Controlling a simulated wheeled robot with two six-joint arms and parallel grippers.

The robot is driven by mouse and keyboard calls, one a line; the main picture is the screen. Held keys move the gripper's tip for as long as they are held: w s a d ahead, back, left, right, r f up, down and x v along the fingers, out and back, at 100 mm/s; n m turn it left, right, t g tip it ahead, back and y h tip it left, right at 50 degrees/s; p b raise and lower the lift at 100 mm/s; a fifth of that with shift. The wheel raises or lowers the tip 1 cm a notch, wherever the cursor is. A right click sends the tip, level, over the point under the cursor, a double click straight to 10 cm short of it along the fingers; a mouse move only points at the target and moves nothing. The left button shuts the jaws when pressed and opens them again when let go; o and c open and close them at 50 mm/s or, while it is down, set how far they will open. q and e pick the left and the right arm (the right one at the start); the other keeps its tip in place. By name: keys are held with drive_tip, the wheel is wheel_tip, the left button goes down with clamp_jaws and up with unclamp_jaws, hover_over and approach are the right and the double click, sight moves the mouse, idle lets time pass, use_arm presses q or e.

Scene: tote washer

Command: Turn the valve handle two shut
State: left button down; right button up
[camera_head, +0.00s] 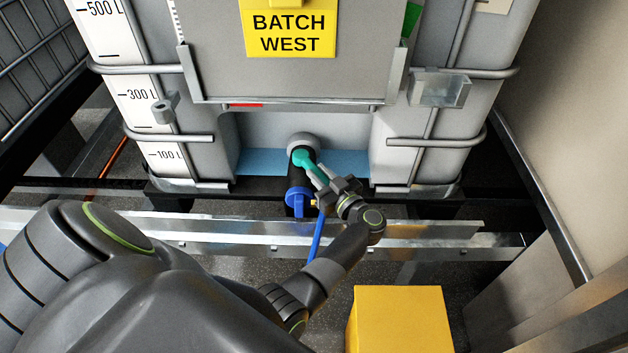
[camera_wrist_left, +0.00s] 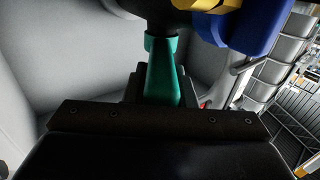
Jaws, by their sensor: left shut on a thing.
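The green valve handle (camera_head: 308,165) sits on the black outlet valve at the bottom front of a caged tank marked "BATCH WEST". It points down and to the right from the valve. My left gripper (camera_head: 326,187) is shut on the handle's outer part. In the left wrist view the green handle (camera_wrist_left: 161,75) runs into the dark gripper body, and the fingertips are mostly hidden. A blue cap (camera_head: 298,197) is on the valve's lower end, and a blue hose (camera_head: 317,238) hangs below. My right gripper is not in view.
A metal rail (camera_head: 220,233) crosses in front of the tank. A yellow block (camera_head: 400,320) stands at the lower right, close to my left forearm. A wall (camera_head: 575,130) closes the right side, and another cage (camera_head: 35,65) stands at the left.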

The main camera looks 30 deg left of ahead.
use_arm(q)
drive_tip(key=shift+w+d+n+g+y+b, duration=0.15)
drive_tip(key=shift+w+n+g+b, duration=0.75)
drive_tip(key=shift+g+b, duration=0.95)
drive_tip(key=shift+w+n+g+y+b, duration=0.25)
drive_tip(key=shift+w+n+g+b, duration=0.7)
drive_tip(key=shift+b, duration=1.45)
drive_tip(key=shift+w+d+n+g+y+b, duration=0.15)
drive_tip(key=shift+w+n+g+b, duration=0.35)
drive_tip(key=shift+n+g+b, duration=1.1)
drive_tip(key=shift+m+g+b, duration=0.3)
drive_tip(key=shift+m+b, duration=0.05)
drive_tip(key=shift+b, duration=0.15)
drive_tip(key=c, duration=1.2)
unclamp_jaws()
drive_tip(key=shift+a, duration=0.1)
